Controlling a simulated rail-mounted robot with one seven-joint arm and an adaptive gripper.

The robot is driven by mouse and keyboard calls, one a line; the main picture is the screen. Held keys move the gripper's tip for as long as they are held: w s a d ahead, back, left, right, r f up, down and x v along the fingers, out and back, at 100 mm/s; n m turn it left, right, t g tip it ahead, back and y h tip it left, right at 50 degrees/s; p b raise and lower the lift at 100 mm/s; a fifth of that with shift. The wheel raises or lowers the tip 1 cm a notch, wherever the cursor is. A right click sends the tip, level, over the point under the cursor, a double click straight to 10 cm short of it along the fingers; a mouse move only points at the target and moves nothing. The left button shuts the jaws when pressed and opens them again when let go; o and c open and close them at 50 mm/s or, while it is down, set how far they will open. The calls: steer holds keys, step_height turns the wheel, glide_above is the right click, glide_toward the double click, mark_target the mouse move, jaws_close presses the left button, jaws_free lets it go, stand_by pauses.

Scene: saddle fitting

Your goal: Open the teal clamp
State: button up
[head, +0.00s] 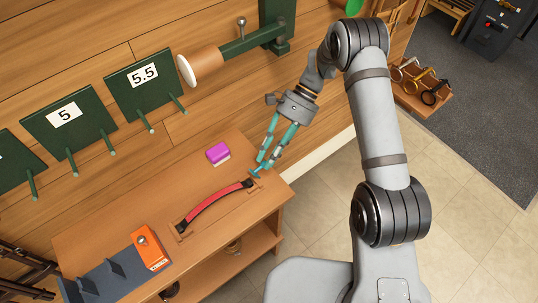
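The teal clamp (256,173) is small and sits on the wooden bench top, at the right end of a curved red strap (213,208). I cannot tell whether its jaw is open or shut. My gripper (268,161) points down at the clamp from above and to the right, with its teal-coloured fingertips close to it. The two fingers stand apart with a narrow gap between them. Nothing is clearly held, and whether a fingertip touches the clamp is too small to tell.
A purple block (218,153) lies left of my gripper. An orange box (150,248) and a grey slotted rack (103,281) stand at the bench's lower left. Green boards with pegs (145,91) and a green arm with a round-ended form (207,66) project from the wall.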

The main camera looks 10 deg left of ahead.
steer(key=shift+o, duration=1.3)
steer(key=v, duration=1.2)
steer(key=shift+a, duration=0.1)
steer(key=x, duration=1.1)
steer(key=shift+s+a+f, duration=0.1)
steer(key=shift+s+f, duration=0.15)
steer(key=shift+s, duration=0.05)
steer(key=shift+s+a+r+t+h, duration=0.1)
steer(key=shift+s+a+t+h, duration=0.1)
steer(key=shift+s+t+h, duration=0.15)
steer(key=shift+w, duration=0.2)
